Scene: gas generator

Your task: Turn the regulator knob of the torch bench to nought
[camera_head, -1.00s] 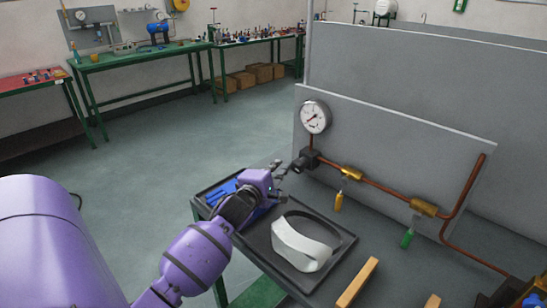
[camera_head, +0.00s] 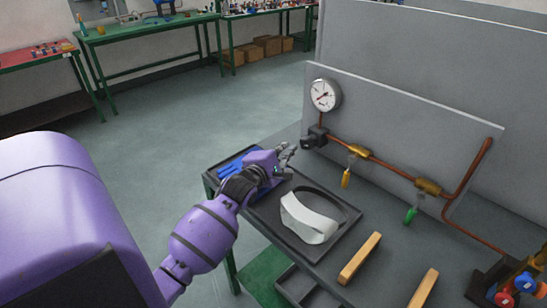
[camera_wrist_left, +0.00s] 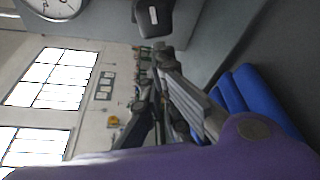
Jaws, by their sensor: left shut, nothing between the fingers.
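The regulator (camera_head: 318,134) is a dark block on the copper pipe under a round white gauge (camera_head: 325,95), with its black knob (camera_head: 307,142) facing left. My left gripper (camera_head: 288,152) is shut and empty, just left of and slightly below the knob in the head view, apparently apart from it. In the left wrist view, the gripper fingers (camera_wrist_left: 155,95) are together, and the dark knob (camera_wrist_left: 153,14) shows at the top, beyond them. Part of the gauge (camera_wrist_left: 55,6) shows at top left. The knob's marking is too small to read. My right gripper is out of view.
A dark tray (camera_head: 345,228) with a white visor (camera_head: 307,217) lies below my left gripper. Yellow (camera_head: 346,178) and green (camera_head: 410,215) valve handles hang from the pipe. Wooden blocks (camera_head: 360,258) lie in front. Red and blue knobs (camera_head: 503,298) stand at lower right.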

